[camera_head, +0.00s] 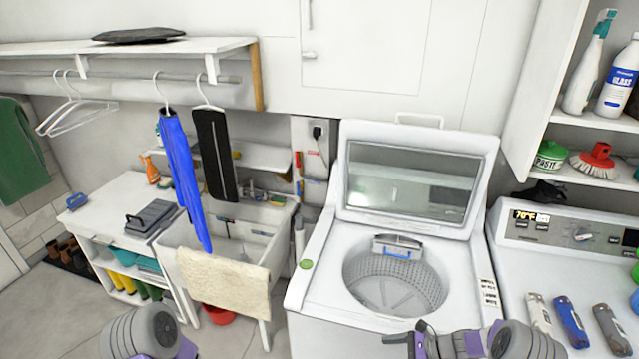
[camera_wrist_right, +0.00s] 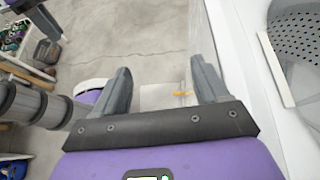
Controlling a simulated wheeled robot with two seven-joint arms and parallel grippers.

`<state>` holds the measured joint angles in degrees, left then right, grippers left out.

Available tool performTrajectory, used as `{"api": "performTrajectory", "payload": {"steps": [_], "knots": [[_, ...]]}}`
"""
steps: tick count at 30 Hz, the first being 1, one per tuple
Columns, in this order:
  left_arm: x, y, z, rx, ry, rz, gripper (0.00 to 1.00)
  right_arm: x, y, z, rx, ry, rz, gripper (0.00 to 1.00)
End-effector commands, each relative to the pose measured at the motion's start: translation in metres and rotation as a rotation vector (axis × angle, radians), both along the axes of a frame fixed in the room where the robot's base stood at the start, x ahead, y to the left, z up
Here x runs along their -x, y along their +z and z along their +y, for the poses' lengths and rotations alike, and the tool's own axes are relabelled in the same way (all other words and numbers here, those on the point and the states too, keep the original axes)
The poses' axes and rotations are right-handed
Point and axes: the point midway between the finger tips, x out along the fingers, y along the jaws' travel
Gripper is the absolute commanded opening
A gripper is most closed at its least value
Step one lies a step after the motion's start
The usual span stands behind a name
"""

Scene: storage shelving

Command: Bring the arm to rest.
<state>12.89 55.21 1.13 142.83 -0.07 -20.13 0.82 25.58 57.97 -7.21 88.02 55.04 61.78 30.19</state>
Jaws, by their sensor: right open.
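My right gripper (camera_head: 400,341) is at the bottom of the head view, in front of the open washing machine (camera_head: 316,264) and below the level of its tub opening. In the right wrist view the right gripper (camera_wrist_right: 160,72) has its two grey fingers spread wide, with nothing between them. Floor and part of a pale surface show past the fingertips. My left arm shows only as a grey and purple link at the lower left of the head view. Its gripper is outside the picture.
The washer's lid (camera_head: 415,185) stands open, with a blue-and-grey thing (camera_head: 398,247) at the tub's rim. A dryer (camera_head: 560,245) with several bottles is at right. A sink draped with a beige towel (camera_head: 222,283) is at left.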

Motion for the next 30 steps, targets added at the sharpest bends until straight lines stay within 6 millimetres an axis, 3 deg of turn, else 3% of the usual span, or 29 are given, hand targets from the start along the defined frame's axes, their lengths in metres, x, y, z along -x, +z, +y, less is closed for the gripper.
{"api": "performTrajectory", "payload": {"steps": [1, 8, 14, 18, 24, 30], "knots": [[-0.001, -0.012, 0.0, 0.0, 0.001, -0.002, 0.43, 0.008, -0.02, 0.007, 0.031, 0.028, 0.005, 0.73], [-0.001, -0.046, 0.0, 0.0, 0.001, -0.002, 0.43, 0.056, -0.093, 0.029, 0.216, 0.194, -0.002, 0.73], [-0.002, -0.096, 0.0, 0.0, 0.001, -0.002, 0.43, 0.124, -0.18, 0.05, 0.443, 0.489, -0.105, 0.73], [-0.002, -0.137, 0.0, 0.0, 0.001, -0.002, 0.43, 0.169, -0.234, 0.062, 0.593, 0.75, -0.278, 0.73], [-0.003, -0.183, 0.0, 0.0, 0.001, -0.002, 0.43, 0.208, -0.276, 0.084, 0.711, 1.052, -0.605, 0.73], [-0.003, -0.203, 0.0, 0.0, 0.001, -0.002, 0.43, 0.224, -0.283, 0.102, 0.741, 1.179, -0.827, 0.73]]}}
